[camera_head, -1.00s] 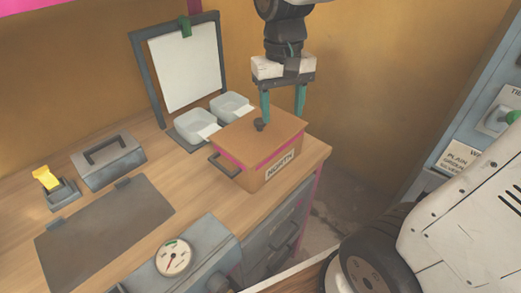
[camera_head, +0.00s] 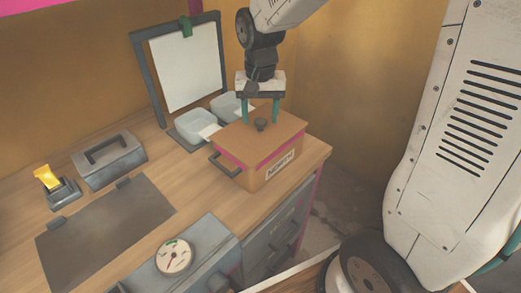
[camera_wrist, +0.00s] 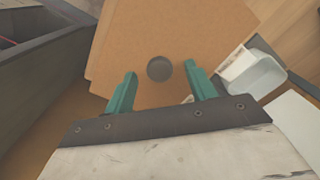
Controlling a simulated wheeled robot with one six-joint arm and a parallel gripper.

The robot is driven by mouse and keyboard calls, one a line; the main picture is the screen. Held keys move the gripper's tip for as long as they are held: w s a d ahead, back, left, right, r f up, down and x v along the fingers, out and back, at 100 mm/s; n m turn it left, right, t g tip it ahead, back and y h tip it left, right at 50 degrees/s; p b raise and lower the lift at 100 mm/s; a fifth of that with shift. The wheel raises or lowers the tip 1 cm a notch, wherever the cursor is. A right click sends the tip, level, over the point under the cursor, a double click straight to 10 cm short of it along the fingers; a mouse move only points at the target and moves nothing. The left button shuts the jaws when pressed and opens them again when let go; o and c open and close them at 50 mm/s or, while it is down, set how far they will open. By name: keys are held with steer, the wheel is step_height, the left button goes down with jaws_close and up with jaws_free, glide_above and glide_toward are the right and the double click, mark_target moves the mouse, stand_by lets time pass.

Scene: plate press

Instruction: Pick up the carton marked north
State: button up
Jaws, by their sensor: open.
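The carton marked NORTH (camera_head: 258,165) is a brown box with a pink band, a dark side handle and a dark round knob (camera_head: 261,124) on its lid. It stands on the right end of the wooden bench. My gripper (camera_head: 260,122) points down over the carton's lid, towards its back edge.
Two pale trays (camera_head: 195,126) stand close to the carton's left back side. A framed white board (camera_head: 185,72) stands behind them. A grey lidded box (camera_head: 108,160), a yellow switch (camera_head: 47,178), a dark plate (camera_head: 105,220) and a gauge (camera_head: 174,256) occupy the bench's left and front.

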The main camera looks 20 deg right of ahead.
steer(key=shift+f, duration=0.2)
jaws_close()
steer(key=shift+r, duration=0.15)
